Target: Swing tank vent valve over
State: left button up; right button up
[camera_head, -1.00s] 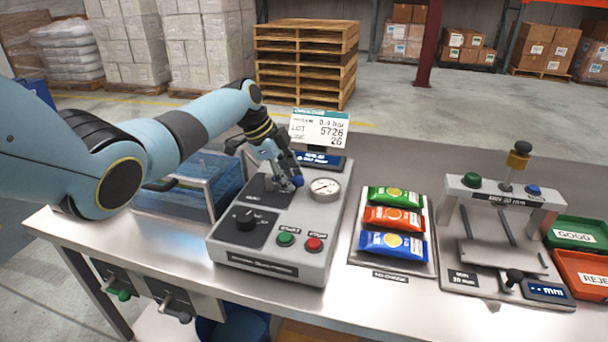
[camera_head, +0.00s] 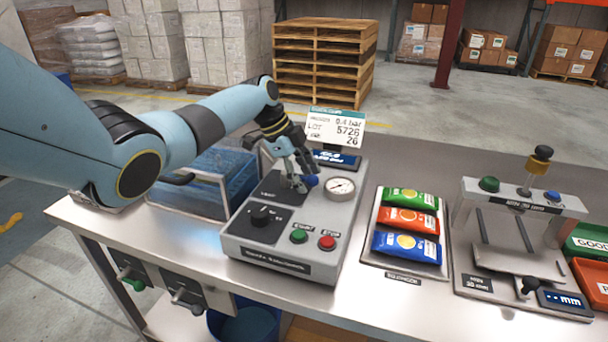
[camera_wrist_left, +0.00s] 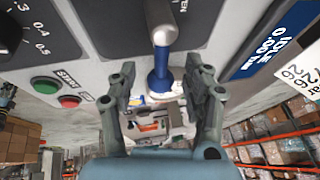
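The vent valve lever (camera_wrist_left: 160,72) stands on the dark vent plate of the grey control box (camera_head: 340,215). My left gripper (camera_head: 297,178) reaches down over the plate. In the left wrist view my left gripper (camera_wrist_left: 163,85) is open, with one finger on each side of the blue end and visible gaps between. Part of the lever and plate is hidden by my fingers in the head view. My right gripper is not in view.
The box carries a pressure gauge (camera_head: 340,188), a black dial (camera_head: 261,215), a green button (camera_head: 298,236) and a red button (camera_head: 327,242). A water tank (camera_head: 205,185) stands left. A sachet tray (camera_head: 401,269) and a gauge stand (camera_head: 520,204) are right.

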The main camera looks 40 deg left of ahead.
pick_arm(q)
jog(key=v, duration=1.2)
dwell(0.3)
